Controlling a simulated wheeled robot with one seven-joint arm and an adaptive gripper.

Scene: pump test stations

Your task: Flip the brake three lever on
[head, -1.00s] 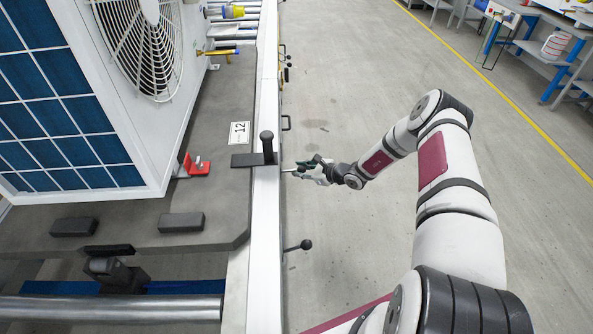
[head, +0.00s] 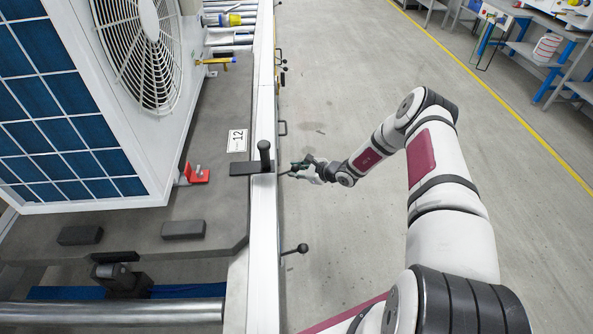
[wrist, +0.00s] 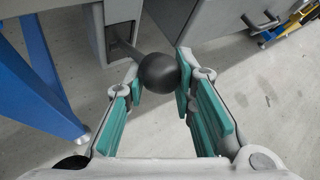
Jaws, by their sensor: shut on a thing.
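A lever with a round black knob (wrist: 160,72) on a dark rod juts from a slot in a grey housing in the wrist view. My gripper (wrist: 158,78) has its green-padded fingers on both sides of the knob, shut on it. In the head view my gripper (head: 296,170) is beside the bench's white side rail, and its fingers hide the knob there. No label shows which brake this lever belongs to.
Another black-knobbed lever (head: 302,248) sticks out of the rail nearer to me. A black upright handle (head: 264,152) stands on the bench edge by a "12" plate (head: 237,140). A large fan unit (head: 90,110) is on the bench.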

